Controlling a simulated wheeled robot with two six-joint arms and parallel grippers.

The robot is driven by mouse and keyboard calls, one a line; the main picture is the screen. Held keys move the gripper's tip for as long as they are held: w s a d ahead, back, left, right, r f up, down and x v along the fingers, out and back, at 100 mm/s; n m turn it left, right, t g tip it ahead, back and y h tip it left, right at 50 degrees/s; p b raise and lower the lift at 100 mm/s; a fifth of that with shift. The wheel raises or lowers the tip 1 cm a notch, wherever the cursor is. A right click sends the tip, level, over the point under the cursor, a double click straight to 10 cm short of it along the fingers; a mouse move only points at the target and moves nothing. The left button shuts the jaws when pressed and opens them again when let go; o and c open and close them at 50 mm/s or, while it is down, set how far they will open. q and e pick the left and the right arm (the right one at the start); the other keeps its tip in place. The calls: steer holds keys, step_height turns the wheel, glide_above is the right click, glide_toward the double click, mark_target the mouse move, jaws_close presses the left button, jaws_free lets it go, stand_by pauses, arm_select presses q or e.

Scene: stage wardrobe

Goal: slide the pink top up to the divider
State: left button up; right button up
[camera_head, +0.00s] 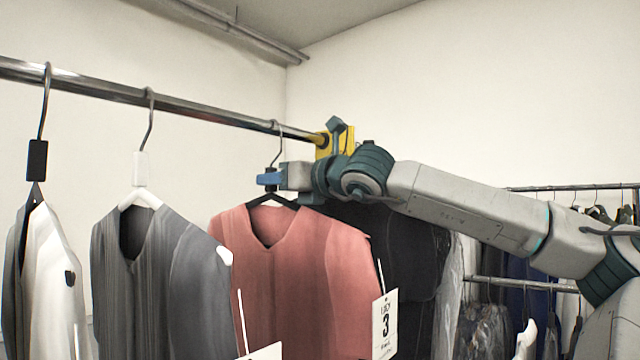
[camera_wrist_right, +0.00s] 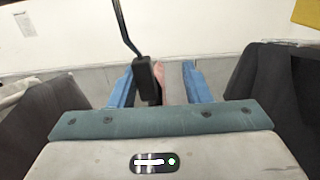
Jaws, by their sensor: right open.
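The pink top (camera_head: 290,265) hangs on a dark hanger from the rail, to the left of the yellow divider (camera_head: 324,146). A stretch of rail lies between its hook (camera_head: 279,145) and the divider. My right gripper (camera_head: 268,178) is at the neck of this hanger, just above the collar. In the right wrist view its blue fingers (camera_wrist_right: 158,82) stand apart, with the black hanger block (camera_wrist_right: 146,76) between them, nearer the left finger. A bit of pink cloth shows behind it. The divider also shows at the top right there (camera_wrist_right: 307,12). My left gripper is not in view.
A grey top (camera_head: 165,270) on a white hanger and a white garment (camera_head: 48,280) hang further left on the rail (camera_head: 200,112). Dark clothes (camera_head: 400,260) hang right of the pink top, partly behind my arm. Another clothes rack (camera_head: 570,187) stands at right.

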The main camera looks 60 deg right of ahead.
steer(key=s+d, duration=0.1)
steer(key=d, duration=0.9)
steer(key=shift+d, duration=0.15)
stand_by(0.4)
steer(key=s+a+b, duration=0.2)
steer(key=s+b, duration=0.5)
steer(key=s, duration=0.6)
steer(key=shift+a+b, duration=0.35)
steer(key=shift+a, duration=0.05)
stand_by(0.5)
